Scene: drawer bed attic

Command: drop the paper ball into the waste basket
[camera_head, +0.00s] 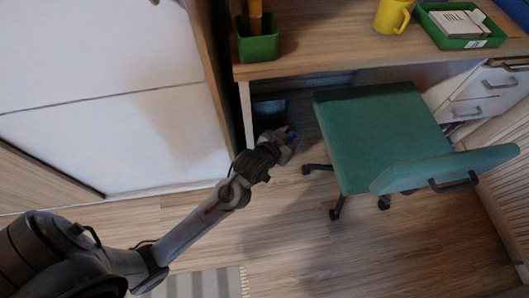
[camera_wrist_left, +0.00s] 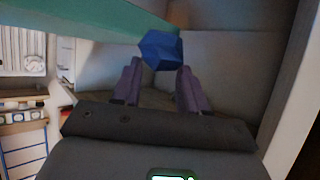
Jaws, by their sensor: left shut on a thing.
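The paper ball (camera_wrist_left: 161,48) is blue and faceted. In the left wrist view it sits between the fingertips of my left gripper (camera_wrist_left: 158,72), which is shut on it. In the head view my left gripper (camera_head: 284,142) is in front of the desk, left of the chair, with a little blue of the ball at its tip. A dark bin, apparently the waste basket (camera_head: 268,108), stands under the desk's left end. It is just behind the gripper in the picture, and its lower part is partly hidden by the gripper. My right gripper is not in view.
A teal chair (camera_head: 375,128) on castors stands right of the gripper. The wooden desk top (camera_head: 325,47) overhangs the bin, with a white leg (camera_head: 246,110) at its left. A green pen pot (camera_head: 258,48), yellow mug (camera_head: 392,17) and green tray (camera_head: 455,42) are on it.

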